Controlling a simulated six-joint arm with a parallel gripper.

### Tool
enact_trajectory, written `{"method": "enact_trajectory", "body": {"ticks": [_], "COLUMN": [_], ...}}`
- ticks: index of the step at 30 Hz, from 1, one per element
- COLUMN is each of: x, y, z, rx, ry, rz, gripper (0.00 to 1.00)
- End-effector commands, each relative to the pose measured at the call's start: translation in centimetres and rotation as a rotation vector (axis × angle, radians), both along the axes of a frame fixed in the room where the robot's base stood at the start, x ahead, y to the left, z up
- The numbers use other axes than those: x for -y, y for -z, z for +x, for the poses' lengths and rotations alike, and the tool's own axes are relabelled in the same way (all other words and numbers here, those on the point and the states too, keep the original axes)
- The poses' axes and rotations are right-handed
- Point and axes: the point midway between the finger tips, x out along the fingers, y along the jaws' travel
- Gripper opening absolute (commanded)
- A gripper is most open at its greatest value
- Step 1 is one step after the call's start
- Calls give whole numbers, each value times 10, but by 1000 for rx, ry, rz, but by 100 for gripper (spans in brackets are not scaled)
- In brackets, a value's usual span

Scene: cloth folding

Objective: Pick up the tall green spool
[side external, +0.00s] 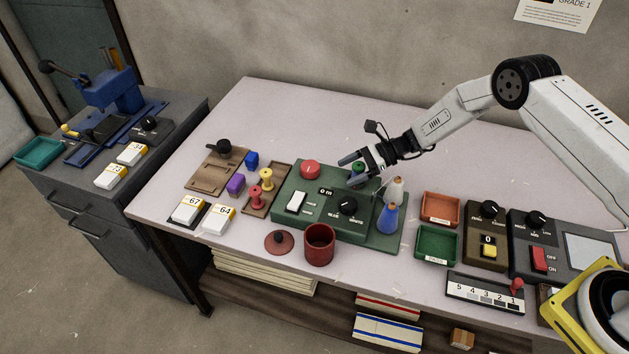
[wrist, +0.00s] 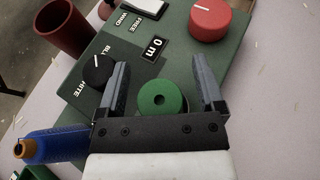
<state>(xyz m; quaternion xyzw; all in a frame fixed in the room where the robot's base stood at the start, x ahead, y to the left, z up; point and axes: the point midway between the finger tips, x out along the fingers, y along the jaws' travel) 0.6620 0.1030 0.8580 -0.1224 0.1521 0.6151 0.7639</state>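The green spool (wrist: 162,101) shows from its top end in the wrist view, with a dark hole in its middle. It lies between the two fingers of my gripper (wrist: 164,72), with gaps on both sides. My gripper is open and appears not to touch it. In the side view, a small part of the green spool (side external: 358,166) shows between the fingers of my gripper (side external: 352,169), over the back right of the green machine (side external: 322,212). The fingers hide most of the spool there, so its height and base cannot be seen.
A blue cone spool (side external: 388,218) and a white one (side external: 397,188) stand close by on the machine's right side. The red knob (side external: 310,169) is to the left. A dark red cup (side external: 319,244) stands in front. The table's back (side external: 300,112) is clear.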

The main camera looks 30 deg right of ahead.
Motion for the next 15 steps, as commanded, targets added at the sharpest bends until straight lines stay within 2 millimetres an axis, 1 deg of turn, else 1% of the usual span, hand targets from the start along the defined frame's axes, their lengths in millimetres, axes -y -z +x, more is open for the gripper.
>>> {"method": "enact_trajectory", "body": {"ticks": [1, 2, 3, 5, 6, 7, 8, 15], "x": [0, 0, 0, 0, 0, 0, 0, 0], "y": [0, 0, 0, 0, 0, 0, 0, 0], "z": [0, 0, 0, 0, 0, 0, 0, 0], "rx": [0, 0, 0, 0, 0, 0, 0, 0], "ry": [0, 0, 0, 0, 0, 0, 0, 0], "rz": [0, 0, 0, 0, 0, 0, 0, 0], "gripper": [68, 59, 46, 27, 14, 5, 0, 0]}}
